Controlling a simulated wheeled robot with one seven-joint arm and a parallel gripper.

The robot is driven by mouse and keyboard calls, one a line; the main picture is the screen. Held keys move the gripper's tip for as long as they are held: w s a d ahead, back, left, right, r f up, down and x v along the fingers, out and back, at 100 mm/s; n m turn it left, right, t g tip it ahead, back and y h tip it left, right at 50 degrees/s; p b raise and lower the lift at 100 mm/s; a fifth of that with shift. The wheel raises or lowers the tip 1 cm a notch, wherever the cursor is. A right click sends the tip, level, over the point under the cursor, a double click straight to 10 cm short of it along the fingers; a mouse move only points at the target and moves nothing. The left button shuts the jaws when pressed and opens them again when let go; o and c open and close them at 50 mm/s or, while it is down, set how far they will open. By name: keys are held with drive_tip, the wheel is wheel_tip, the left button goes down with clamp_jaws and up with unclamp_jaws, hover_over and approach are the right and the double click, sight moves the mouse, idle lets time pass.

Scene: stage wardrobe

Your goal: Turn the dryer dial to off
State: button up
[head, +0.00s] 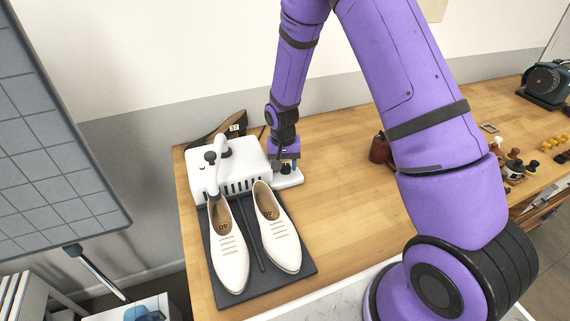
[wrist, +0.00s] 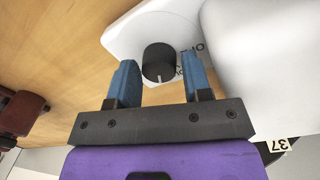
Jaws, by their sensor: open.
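The dryer (head: 235,172) is a white box with vent slots at the back left of the workbench. Its dial (wrist: 159,61) is a black round knob with a white pointer line, on a white panel (wrist: 122,38) at the dryer's side. Printed letters beside the knob are partly hidden by a finger. In the wrist view the pointer line points toward my gripper. My gripper (wrist: 155,84) is open, its two blue fingers on either side of the knob's near part, with gaps visible. In the head view my gripper (head: 285,168) is over the panel (head: 288,181), and the dial is hard to make out.
A pair of white shoes (head: 229,252) stands on a dark mat (head: 288,288) in front of the dryer. A dark shoe (head: 226,126) lies behind it. A red-brown object (head: 379,150) stands right of my gripper. Bare bench (head: 330,142) lies between.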

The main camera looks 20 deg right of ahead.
drive_tip(key=c, duration=0.6)
drive_tip(key=shift+c, duration=0.2)
drive_tip(key=shift+n, duration=0.4)
drive_tip(key=n, duration=0.2)
drive_tip(key=shift+n, duration=0.4)
drive_tip(key=n, duration=0.4)
drive_tip(key=shift+n, duration=0.3)
drive_tip(key=n, duration=0.6)
drive_tip(key=shift+t, duration=0.3)
drive_tip(key=n, duration=0.5)
drive_tip(key=shift+s+n, duration=0.1)
drive_tip(key=shift+n, duration=0.2)
